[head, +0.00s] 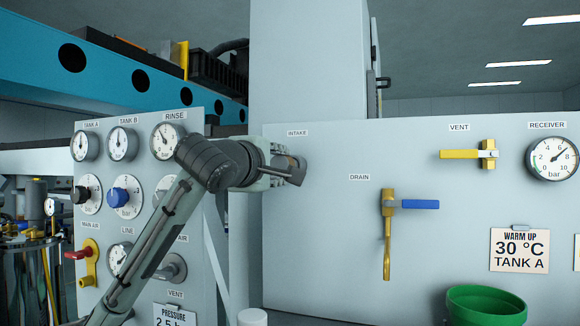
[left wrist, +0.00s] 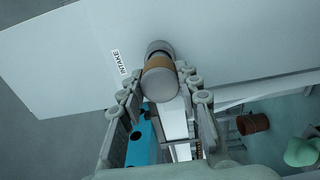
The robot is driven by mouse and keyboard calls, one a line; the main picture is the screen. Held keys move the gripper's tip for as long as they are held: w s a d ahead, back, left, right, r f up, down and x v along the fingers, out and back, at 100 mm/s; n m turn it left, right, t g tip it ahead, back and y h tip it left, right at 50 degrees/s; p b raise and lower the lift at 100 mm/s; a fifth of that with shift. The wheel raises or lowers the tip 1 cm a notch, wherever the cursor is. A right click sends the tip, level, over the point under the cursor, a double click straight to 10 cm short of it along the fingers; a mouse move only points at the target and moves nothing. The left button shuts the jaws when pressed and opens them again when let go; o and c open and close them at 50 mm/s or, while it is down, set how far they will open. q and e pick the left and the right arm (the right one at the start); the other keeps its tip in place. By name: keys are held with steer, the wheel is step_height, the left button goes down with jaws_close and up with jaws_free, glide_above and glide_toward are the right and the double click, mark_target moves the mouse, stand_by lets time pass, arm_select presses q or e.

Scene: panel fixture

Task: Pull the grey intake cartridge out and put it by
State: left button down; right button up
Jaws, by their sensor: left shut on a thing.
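The grey intake cartridge (left wrist: 160,84) is a short cylinder with a grey rounded end and an orange-brown band, standing out from the pale panel (head: 330,240) beside the INTAKE label (head: 297,133). My left gripper (left wrist: 158,77) is shut on it, one finger on each side in the left wrist view. In the head view the left gripper (head: 283,168) is at the panel just below that label, and its fingers partly hide the cartridge. How far the cartridge sits in its port cannot be told. My right gripper is not in view.
A yellow vent valve (head: 470,154), a blue-handled drain valve (head: 410,204) and a receiver gauge (head: 552,158) stick out to the right. A gauge panel (head: 90,225) stands left.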

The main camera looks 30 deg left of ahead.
mark_target(280, 165)
arm_select(q)
steer(key=shift+v, duration=1)
stand_by(0.3)
steer(key=shift+v, duration=2.5)
